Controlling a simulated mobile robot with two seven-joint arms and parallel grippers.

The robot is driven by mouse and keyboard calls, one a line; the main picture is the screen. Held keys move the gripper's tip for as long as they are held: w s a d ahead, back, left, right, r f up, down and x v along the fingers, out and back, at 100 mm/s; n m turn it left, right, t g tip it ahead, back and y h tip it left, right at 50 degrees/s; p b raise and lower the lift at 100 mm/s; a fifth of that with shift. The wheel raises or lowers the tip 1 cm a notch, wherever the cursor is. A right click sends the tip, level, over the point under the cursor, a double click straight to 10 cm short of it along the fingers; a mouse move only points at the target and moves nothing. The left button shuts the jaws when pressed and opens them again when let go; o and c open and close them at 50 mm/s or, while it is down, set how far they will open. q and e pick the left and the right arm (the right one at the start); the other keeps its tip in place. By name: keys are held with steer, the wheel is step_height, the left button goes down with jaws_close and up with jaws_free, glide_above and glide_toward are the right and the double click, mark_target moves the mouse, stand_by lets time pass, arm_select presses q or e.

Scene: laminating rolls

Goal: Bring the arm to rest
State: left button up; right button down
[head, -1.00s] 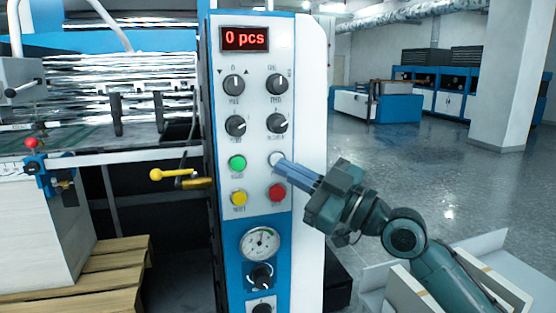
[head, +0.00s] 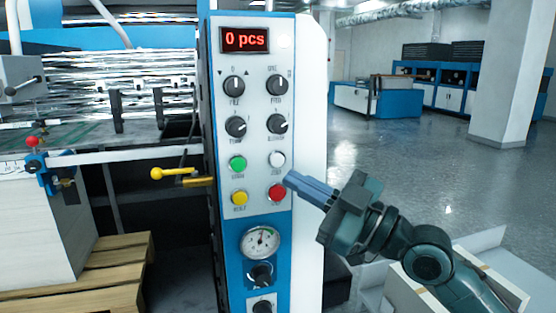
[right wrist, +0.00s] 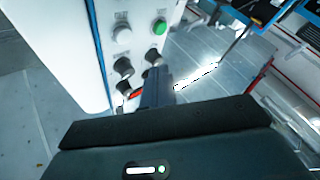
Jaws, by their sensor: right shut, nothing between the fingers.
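My right gripper (head: 290,180) is shut and empty in the head view. Its fingers point left toward the control panel (head: 255,130), with the tips beside the red button (head: 277,192) and below the white button (head: 277,159). I cannot tell whether the tips touch the panel. My right arm (head: 425,255) reaches in from the lower right. In the right wrist view the closed fingers (right wrist: 156,88) point at the panel (right wrist: 85,45); the white button (right wrist: 122,35) and green button (right wrist: 159,26) show beyond them. My left gripper is not in view.
A white open box (head: 400,290) stands at lower right. Grey floor (head: 400,165) is clear behind the arm.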

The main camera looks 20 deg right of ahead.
stand_by(0.3)
step_height(320, 180, down, 23)
steer(key=m+h+p, duration=0.1)
steer(key=m+h, duration=0.6)
steer(key=m, duration=0.1)
arm_select(q)
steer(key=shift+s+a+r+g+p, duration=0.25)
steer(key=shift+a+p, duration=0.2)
steer(key=shift+p, duration=0.3)
arm_select(e)
steer(key=s+f+m+g+h, duration=0.3)
steer(key=s+f+g+h, duration=0.1)
steer(key=s+f, duration=1.2)
step_height(320, 180, down, 5)
steer(key=shift+s+a+r+m+g+h, duration=0.1)
steer(key=shift+s+a+m+g+h, duration=0.1)
steer(key=shift+a+m+g+h, duration=0.15)
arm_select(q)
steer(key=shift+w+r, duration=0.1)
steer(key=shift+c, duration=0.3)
